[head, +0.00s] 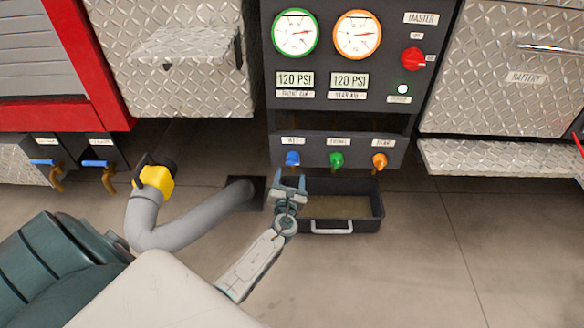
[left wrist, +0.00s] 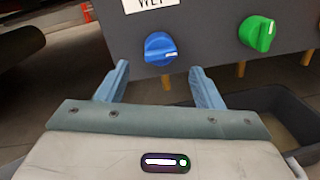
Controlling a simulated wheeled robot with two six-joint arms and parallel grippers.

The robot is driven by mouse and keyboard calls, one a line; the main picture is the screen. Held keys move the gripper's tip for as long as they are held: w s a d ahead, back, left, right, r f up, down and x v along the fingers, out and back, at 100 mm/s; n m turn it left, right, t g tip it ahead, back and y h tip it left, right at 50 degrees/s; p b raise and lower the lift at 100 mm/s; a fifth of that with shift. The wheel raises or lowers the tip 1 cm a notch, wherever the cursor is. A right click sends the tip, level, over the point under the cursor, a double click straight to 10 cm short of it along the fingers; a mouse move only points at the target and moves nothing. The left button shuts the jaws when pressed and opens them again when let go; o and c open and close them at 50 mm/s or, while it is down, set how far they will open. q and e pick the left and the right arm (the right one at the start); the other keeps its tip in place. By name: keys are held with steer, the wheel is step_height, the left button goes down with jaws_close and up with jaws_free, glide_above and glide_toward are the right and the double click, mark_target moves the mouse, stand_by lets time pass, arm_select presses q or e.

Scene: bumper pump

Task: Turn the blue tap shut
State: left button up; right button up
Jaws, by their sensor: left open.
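The blue tap (head: 292,158) is a round knob on the lower dark panel, under a label reading WET. In the left wrist view the blue tap (left wrist: 160,49) has a white mark pointing right, and a tan spout shows below it. My left gripper (head: 289,182) is open and empty just below and in front of the blue tap. In the left wrist view its two fingers (left wrist: 158,82) stand apart on either side of the tap's lower part, with the tap beyond the tips. Contact does not show. My right gripper is not in view.
A green tap (head: 336,159) and an orange tap (head: 379,160) sit to the right on the same panel. A black tray (head: 372,212) stands on the floor beneath. A grey hose (head: 190,218) with a yellow fitting (head: 155,179) lies left. Two blue-handled valves (head: 98,163) are farther left.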

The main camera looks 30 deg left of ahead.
mark_target(292, 165)
arm_select(q)
steer(key=b+x, duration=0.1)
steer(key=x, duration=0.5)
steer(key=shift+c, duration=0.3)
steer(key=c, duration=0.8)
